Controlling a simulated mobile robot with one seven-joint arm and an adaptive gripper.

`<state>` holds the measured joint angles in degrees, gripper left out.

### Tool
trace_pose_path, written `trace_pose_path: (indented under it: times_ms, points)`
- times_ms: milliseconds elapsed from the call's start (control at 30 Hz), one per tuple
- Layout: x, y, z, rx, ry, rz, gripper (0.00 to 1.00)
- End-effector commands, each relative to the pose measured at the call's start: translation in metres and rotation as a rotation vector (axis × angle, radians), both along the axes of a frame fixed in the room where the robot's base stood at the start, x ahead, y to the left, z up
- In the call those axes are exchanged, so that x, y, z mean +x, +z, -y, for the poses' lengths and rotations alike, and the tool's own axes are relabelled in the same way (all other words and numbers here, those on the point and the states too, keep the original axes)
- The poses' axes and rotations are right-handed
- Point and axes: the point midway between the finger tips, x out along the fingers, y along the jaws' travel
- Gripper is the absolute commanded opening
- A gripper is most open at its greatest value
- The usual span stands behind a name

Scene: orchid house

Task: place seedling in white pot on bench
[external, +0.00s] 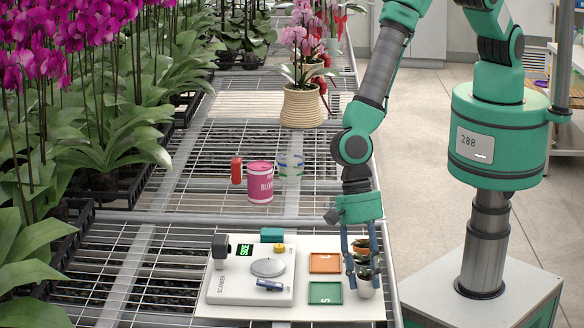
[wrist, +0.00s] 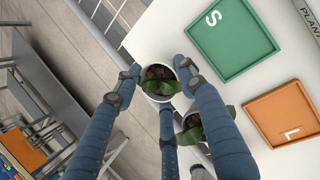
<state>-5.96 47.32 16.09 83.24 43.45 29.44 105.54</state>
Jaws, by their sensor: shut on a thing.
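The seedling in a white pot (external: 367,289) is at the right edge of the white board, right of the green tray. It also shows in the wrist view (wrist: 159,76), with dark soil and green leaves inside its white rim. My gripper (external: 362,270) points down with its blue fingers around this pot and is shut on it. In the wrist view, my fingertips (wrist: 157,77) press on both sides of the pot. I cannot tell whether its base touches the board. A second potted seedling (wrist: 194,128) stands close beside it, partly hidden by a finger.
A green tray marked S (external: 325,292) and an orange tray marked L (external: 325,262) lie on the white board (external: 310,308). A scanner scale (external: 236,287) stands left. A pink can (external: 260,182) and red bottle (external: 236,170) stand behind. The bench mesh (external: 320,213) has free room.

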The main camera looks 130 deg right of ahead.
Motion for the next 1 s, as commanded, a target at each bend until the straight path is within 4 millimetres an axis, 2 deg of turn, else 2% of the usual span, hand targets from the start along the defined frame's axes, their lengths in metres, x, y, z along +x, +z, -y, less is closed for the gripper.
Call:
trace_pose_path:
  times_ms: [100, 533, 567, 633, 667, 1000]
  points:
    - [0.0010, -0.0074, -0.0001, 0.001, -0.002, 0.002, 0.13]
    - [0.0006, -0.0111, 0.0000, 0.000, -0.001, 0.001, 0.13]
    - [0.0006, -0.0113, 0.0000, 0.000, -0.001, 0.001, 0.42]
    - [0.0004, -0.0110, 0.0000, 0.000, -0.001, 0.001, 0.56]
    - [0.0005, -0.0111, 0.0000, 0.000, -0.001, 0.001, 0.59]
    - [0.0006, -0.0097, 0.0001, 0.000, -0.001, 0.001, 0.59]
